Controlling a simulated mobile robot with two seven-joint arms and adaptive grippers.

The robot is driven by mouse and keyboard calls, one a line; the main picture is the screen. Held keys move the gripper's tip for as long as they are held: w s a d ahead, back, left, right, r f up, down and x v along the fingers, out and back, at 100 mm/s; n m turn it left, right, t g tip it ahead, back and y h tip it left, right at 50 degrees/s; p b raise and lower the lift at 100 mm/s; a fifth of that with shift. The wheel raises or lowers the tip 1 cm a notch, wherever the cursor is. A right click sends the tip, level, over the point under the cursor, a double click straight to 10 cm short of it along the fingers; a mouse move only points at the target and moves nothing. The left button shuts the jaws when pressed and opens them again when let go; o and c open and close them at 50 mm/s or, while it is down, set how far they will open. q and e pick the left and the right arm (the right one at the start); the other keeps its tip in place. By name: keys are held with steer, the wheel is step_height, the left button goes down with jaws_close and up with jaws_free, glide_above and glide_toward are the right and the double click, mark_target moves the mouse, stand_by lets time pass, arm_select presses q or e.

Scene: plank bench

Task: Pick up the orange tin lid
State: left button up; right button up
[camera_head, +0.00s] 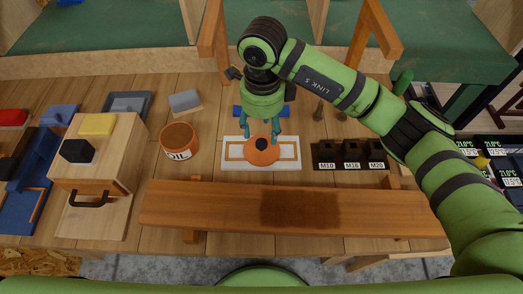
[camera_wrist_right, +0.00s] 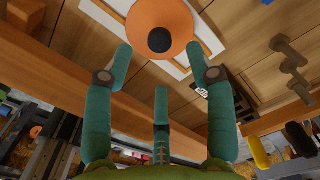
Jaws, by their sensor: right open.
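The orange tin lid (camera_head: 262,152) is a round disc with a dark knob in its middle. It lies on a white board with an orange outline (camera_head: 232,163) on the plank bench. My right gripper (camera_head: 261,133) is over the far side of the lid, pointing down. In the right wrist view the lid (camera_wrist_right: 172,18) shows at the top, beyond the open, empty fingers (camera_wrist_right: 160,55). I cannot tell whether a finger touches it. My left gripper is not in view.
An orange tin marked OIL (camera_head: 179,145) stands to the left, and a dark block marked M10, M16 and M20 (camera_head: 350,155) to the right. A long raised plank (camera_head: 350,212) runs across the front. A wooden box with a drawer (camera_head: 95,160) stands at the left.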

mark_target(263, 142)
step_height(263, 142, down, 5)
steer(key=p, duration=0.2)
steer(key=shift+f+p, duration=0.15)
steer(key=shift+p, duration=0.25)
steer(key=shift+f, duration=0.55)
steer(key=shift+c, duration=0.4)
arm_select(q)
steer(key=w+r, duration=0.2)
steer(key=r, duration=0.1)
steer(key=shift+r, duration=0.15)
arm_select(e)
jaws_close()
